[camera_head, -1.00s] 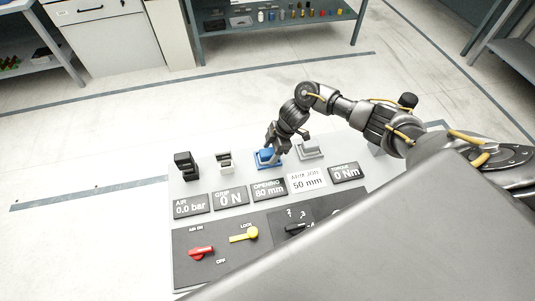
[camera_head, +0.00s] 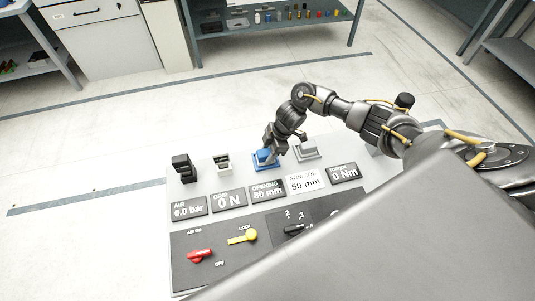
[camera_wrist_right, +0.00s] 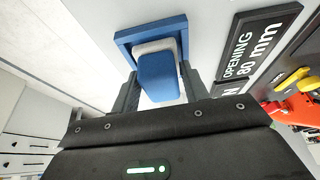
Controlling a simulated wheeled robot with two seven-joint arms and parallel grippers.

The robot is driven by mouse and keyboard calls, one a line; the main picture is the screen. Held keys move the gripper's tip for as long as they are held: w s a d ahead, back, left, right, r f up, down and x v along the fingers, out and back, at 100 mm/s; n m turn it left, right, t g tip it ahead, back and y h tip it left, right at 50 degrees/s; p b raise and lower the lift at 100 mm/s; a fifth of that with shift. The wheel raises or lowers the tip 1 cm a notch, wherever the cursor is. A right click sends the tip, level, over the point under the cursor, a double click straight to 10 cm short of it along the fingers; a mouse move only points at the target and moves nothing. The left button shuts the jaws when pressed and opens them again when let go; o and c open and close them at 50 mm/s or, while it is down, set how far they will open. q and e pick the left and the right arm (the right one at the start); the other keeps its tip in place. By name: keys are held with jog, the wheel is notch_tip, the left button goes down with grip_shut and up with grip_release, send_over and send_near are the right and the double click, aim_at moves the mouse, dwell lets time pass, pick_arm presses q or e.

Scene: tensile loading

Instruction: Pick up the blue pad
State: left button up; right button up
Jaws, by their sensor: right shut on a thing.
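The blue pad (camera_wrist_right: 158,76) is a small rounded block in a square blue frame (camera_wrist_right: 122,38) with a pale inner part. In the head view the pad (camera_head: 264,154) is at the back of the grey panel (camera_head: 205,178). My right gripper (camera_wrist_right: 160,88) is shut on the pad, with one dark finger on each side. In the head view the right gripper (camera_head: 271,149) comes down from above and partly hides the pad. The pad still appears at its frame; any gap beneath it cannot be told. My left gripper is not in view.
A grey pad (camera_head: 306,150) stands close on the right, a white-and-black piece (camera_head: 223,162) and black blocks (camera_head: 183,167) on the left. Label plates, including the opening plate (camera_head: 267,189), lie in front. A red handle (camera_head: 200,256) and yellow lever (camera_head: 243,237) are nearer.

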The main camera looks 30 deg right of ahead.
jog(key=shift+r, duration=0.45)
jog(key=s+d+r+b, duration=0.2)
jog(key=s+d+r, duration=0.1)
jog(key=s+r, duration=0.8)
jog(key=shift+s+d+r, duration=0.3)
jog(key=shift+s+d, duration=0.1)
jog(key=shift+s, duration=0.85)
